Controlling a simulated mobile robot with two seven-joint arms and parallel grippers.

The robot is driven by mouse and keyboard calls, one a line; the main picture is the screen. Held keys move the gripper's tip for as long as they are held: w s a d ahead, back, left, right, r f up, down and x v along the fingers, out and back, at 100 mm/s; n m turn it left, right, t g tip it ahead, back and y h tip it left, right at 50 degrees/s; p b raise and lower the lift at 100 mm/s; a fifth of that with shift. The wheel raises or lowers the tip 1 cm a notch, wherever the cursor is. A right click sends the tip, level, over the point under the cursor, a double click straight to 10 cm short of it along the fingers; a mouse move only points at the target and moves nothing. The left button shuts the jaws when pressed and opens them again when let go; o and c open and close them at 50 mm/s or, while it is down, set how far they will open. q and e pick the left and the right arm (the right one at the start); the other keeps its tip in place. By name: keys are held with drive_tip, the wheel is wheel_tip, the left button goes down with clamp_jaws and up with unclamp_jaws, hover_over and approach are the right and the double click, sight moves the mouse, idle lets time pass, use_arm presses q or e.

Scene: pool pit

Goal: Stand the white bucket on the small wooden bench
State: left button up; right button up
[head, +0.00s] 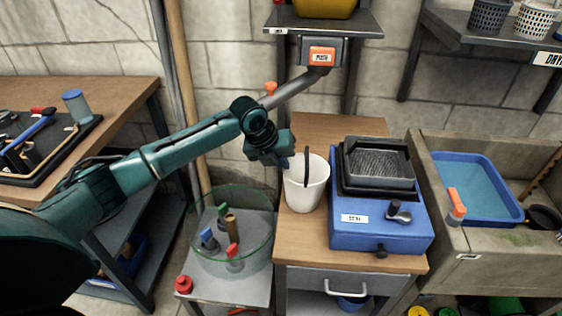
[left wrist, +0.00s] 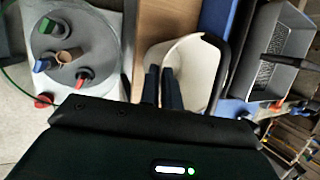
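The white bucket (head: 307,190) is upright over the wooden top of the small bench (head: 299,231), left of a blue machine. I cannot tell whether its base touches the wood. A dark handle (head: 306,166) shows at the bucket. My left gripper (head: 289,163) is at the bucket's left rim. In the left wrist view, the two dark fingers (left wrist: 162,88) are close together, seemingly with the bucket's wall (left wrist: 190,66) between them. Their tips are partly hidden in the head view. My right gripper is not in view.
The blue machine (head: 378,232) with a dark tray fills the bench's right side. A low grey stand (head: 221,286) with a clear round basin (head: 190,240) and several coloured tools is at left. A stone sink (head: 480,255) is at right. A metal shelf (head: 365,25) is above.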

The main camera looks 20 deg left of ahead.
use_arm(q)
drive_tip(key=o, duration=0.4)
drive_tip(key=shift+o, duration=0.2)
drive_tip(key=v, duration=1.2)
drive_tip(key=shift+f, duration=0.1)
